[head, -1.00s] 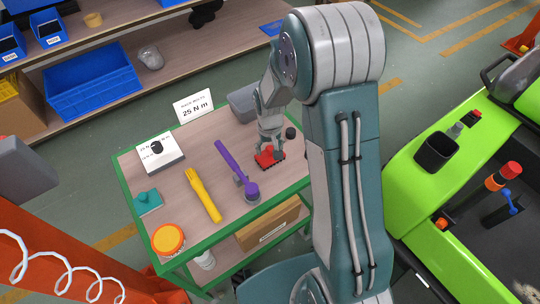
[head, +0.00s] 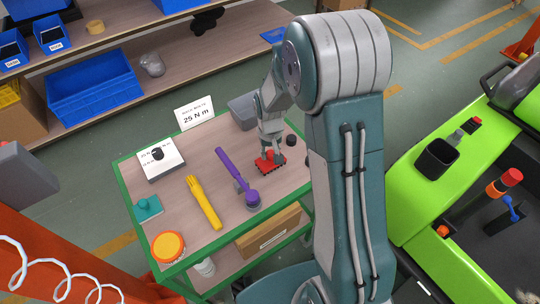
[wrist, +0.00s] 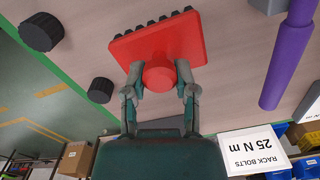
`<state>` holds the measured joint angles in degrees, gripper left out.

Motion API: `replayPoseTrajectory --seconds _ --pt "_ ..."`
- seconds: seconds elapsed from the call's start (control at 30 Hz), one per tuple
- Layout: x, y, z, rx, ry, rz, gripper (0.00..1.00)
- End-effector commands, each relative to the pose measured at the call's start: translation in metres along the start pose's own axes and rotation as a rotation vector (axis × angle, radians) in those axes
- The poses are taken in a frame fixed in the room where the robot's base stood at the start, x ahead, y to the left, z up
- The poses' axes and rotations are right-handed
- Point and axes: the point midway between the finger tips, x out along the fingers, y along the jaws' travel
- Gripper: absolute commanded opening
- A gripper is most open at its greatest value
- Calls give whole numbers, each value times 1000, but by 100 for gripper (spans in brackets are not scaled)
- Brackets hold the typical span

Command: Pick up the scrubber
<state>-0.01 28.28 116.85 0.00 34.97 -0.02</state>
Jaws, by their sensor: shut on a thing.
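The red scrubber (head: 270,163), a flat square block with a round knob and black bristles, is at the right part of the green-edged cart top (head: 180,213). My gripper (head: 271,147) is above it. In the wrist view the two fingers of my gripper (wrist: 160,88) are shut on the knob of the scrubber (wrist: 150,42), one on each side. The bristles show along the far edge of the block. I cannot tell whether the scrubber touches the cart top or is slightly above it.
A purple tool (head: 228,163), a yellow tool (head: 202,201), a teal block with a knob (head: 147,209) and an orange-lidded jar (head: 168,246) are left of the scrubber. A black cylinder (head: 291,140) and a grey bin (head: 242,112) are close to my gripper.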

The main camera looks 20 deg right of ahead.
Motion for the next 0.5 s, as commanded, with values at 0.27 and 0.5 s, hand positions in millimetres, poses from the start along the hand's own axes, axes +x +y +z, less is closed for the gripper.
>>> replayPoseTrajectory --seconds 0.27,0.5 --pt "-51 6 26 1 8 0 0" --pt "-87 15 69 2 5 0 0"
